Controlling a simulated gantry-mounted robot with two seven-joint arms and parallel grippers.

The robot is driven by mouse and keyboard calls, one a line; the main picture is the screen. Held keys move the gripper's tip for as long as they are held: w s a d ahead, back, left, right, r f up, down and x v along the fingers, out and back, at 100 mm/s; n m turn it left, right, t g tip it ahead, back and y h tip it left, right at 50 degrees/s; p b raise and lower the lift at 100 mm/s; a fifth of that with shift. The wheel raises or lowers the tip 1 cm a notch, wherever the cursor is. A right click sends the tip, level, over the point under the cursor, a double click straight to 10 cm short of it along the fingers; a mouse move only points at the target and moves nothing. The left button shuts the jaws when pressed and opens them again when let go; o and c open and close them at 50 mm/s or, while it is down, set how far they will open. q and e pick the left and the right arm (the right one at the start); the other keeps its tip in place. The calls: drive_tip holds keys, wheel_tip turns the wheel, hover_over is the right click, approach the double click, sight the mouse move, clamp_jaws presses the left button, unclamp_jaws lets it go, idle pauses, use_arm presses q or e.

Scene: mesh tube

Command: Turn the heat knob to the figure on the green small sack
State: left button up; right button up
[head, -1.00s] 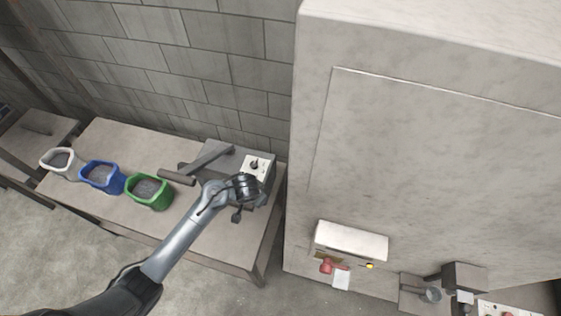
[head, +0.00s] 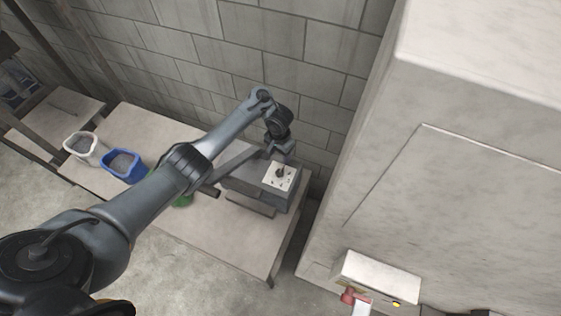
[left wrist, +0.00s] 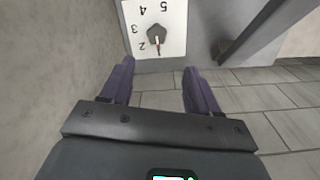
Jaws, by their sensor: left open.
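The heat knob (head: 281,173) is dark and sits on a white dial plate (head: 270,184) on a grey box on the bench. In the left wrist view the knob (left wrist: 156,34) is near the top, its pointer towards the bottom of the picture, past the 2; 2, 3, 4 and 5 show upside down. My left gripper (head: 283,153) is just behind the knob in the head view. Its fingers (left wrist: 158,67) are open and empty, apart from the knob. The green small sack (head: 182,201) is mostly hidden by my left arm; its figure cannot be seen.
A block wall (head: 300,60) rises behind. A large pale cabinet (head: 440,180) stands to the right. A dark bar lies beside the dial box.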

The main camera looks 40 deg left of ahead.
sight(280, 171)
use_arm(q)
drive_tip(key=f+b, duration=0.1)
drive_tip(key=f, duration=0.2)
drive_tip(key=f+b, duration=0.1)
drive_tip(key=f, duration=0.2)
drive_tip(key=f+b, duration=0.1)
drive_tip(key=f, duration=0.2)
drive_tip(key=shift+s+d, duration=0.2)
drive_tip(key=shift+d, duration=0.2)
drive_tip(key=shift+f, duration=0.8)
drive_tip(key=shift+a, duration=0.1)
drive_tip(key=shift+c, duration=0.2)
drive_tip(key=c, duration=1)
